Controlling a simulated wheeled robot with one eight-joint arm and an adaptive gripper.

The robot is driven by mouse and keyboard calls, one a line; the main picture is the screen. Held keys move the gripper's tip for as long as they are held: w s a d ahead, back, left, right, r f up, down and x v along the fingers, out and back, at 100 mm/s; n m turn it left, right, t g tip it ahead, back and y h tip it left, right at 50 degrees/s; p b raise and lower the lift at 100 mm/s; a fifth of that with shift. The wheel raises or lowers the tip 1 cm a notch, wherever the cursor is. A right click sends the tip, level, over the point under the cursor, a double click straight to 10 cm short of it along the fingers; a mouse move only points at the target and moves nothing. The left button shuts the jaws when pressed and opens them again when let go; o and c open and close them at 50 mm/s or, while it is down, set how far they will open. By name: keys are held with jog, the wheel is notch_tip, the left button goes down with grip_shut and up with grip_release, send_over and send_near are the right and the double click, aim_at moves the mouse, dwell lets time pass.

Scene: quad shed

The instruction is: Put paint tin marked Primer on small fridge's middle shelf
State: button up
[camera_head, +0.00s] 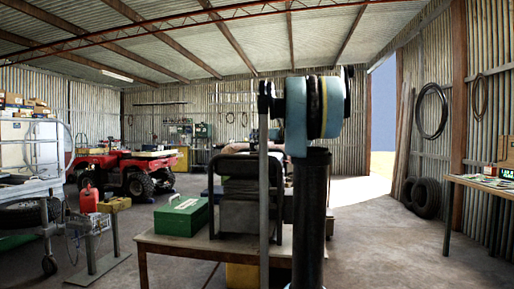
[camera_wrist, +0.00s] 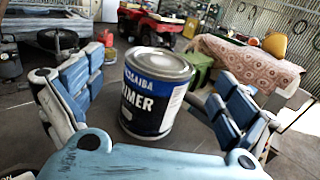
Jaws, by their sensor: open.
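The paint tin (camera_wrist: 152,95), with a grey lid and a dark blue and white label reading "IMER" in its visible part, stands upright in the wrist view. My gripper (camera_wrist: 150,108) is open, with one blue-padded finger on each side of the tin. Gaps show between the pads and the tin, and I cannot tell whether either touches it. The tin's base is over a dark grey surface. In the head view my own arm blocks the middle, and the tin does not show. No fridge with shelves can be made out for sure; a white cabinet-like thing (camera_head: 18,152) stands far left.
A green metal box (camera_head: 181,216) sits on a wooden table (camera_head: 160,241) beside a dark machine. A red quad (camera_head: 120,168), a red fuel can (camera_head: 88,201) and a wheeled trolley (camera_head: 48,218) are left. A workbench (camera_head: 484,186) and tyres (camera_head: 427,198) are right. Open floor lies between.

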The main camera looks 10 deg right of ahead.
jog(key=shift+x, duration=2.75)
jog(key=shift+r, duration=0.1)
jog(key=c, duration=1.9)
jog(key=shift+r, duration=0.15)
notch_tip(320, 180, up, 10)
jog(key=shift+f, duration=0.15)
